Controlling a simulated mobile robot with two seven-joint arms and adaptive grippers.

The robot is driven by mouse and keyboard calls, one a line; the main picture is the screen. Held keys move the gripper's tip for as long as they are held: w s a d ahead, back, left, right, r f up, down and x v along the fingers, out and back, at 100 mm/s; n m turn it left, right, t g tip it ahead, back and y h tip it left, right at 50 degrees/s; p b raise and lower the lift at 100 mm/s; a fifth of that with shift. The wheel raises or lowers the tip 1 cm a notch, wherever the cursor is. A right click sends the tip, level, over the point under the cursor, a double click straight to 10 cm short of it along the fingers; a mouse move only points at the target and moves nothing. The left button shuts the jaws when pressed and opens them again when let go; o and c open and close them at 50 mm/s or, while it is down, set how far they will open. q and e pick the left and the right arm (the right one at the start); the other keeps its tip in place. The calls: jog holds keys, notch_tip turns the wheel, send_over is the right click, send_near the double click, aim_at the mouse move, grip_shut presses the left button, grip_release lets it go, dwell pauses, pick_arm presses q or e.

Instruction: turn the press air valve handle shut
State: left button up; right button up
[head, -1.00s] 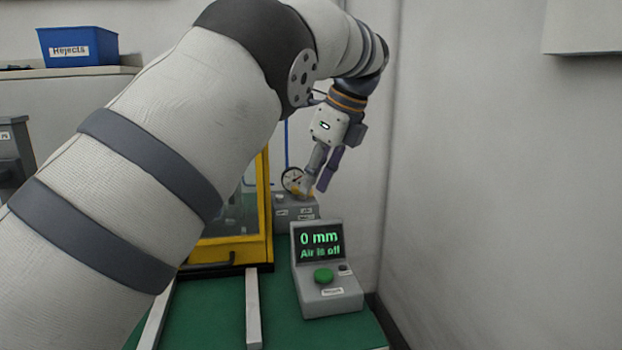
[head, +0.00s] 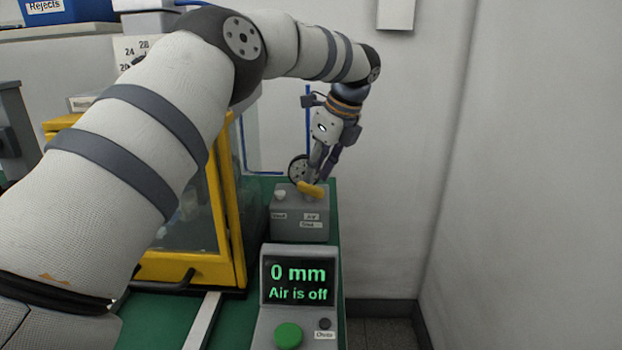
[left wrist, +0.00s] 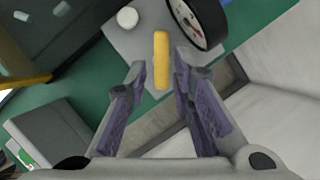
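The air valve's yellow handle (head: 312,189) sits on top of a grey valve box (head: 298,225) at the back of the green bench. In the left wrist view the handle (left wrist: 161,60) is a yellow bar lying lengthwise between the fingertips. My left gripper (head: 321,172) is open above the box and points down. Its two fingers stand on either side of the handle, with a visible gap on each side. Contact cannot be seen. A round dial gauge (left wrist: 197,18) is close beside the handle. The small labels are too blurred to read surely. My right gripper is not in view.
A console (head: 300,283) with a green button stands in front of the valve box; its screen reads "0 mm" and "Air is off". A yellow-framed press enclosure (head: 229,205) is to the left. A bare wall (head: 400,190) is to the right.

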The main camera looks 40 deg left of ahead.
aim_at(311, 185)
pick_arm(q)
jog(key=shift+x, duration=1.85)
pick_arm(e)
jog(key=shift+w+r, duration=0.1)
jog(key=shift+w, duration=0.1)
pick_arm(q)
jog(key=shift+w, duration=0.1)
grip_shut()
jog(key=n+b, duration=0.1)
jog(key=n+g+b, duration=0.1)
jog(key=n, duration=0.1)
jog(key=n+b, duration=0.1)
jog(key=shift+w+f+n+g, duration=0.15)
jog(key=shift+f+n+g, duration=0.2)
jog(key=shift+n+g, duration=0.05)
jog(key=shift+r+n, duration=0.25)
jog(key=shift+n, duration=0.05)
jog(key=shift+r+h, duration=0.1)
jog(key=shift+h, duration=0.2)
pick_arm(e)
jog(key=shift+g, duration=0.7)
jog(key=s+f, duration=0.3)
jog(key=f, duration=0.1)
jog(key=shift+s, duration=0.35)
pick_arm(q)
grip_release()
